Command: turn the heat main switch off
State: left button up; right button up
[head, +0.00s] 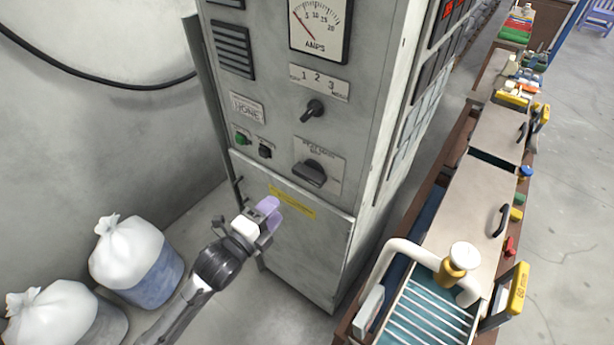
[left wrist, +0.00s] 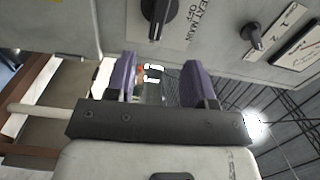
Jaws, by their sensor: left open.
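The heat main switch (head: 311,173) is a dark rotary knob on a labelled plate on the front of the grey cabinet (head: 290,235). In the left wrist view the knob (left wrist: 158,14) shows at the top edge, partly cut off, beside its "HEAT MAIN" lettering. My left gripper (head: 267,208) is in front of the cabinet, lower and to the left of the knob in the head view, apart from it. Its two purple fingers (left wrist: 161,80) are spread with nothing between them. My right gripper is not in view.
Above the switch are a smaller selector knob (head: 313,108) and an amps gauge (head: 320,25). Green (head: 242,138) and black (head: 265,150) buttons sit to its left. White sacks (head: 130,250) stand lower left. A cluttered bench (head: 500,135) runs along the right.

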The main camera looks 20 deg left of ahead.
aim_at(305, 179)
pick_arm(q)
jog(key=p+x, duration=0.1)
jog(key=x, duration=1)
jog(key=shift+w+d, duration=0.2)
jog(key=shift+w, duration=0.15)
jog(key=shift+x, duration=1)
jog(key=shift+c, duration=0.4)
grip_shut()
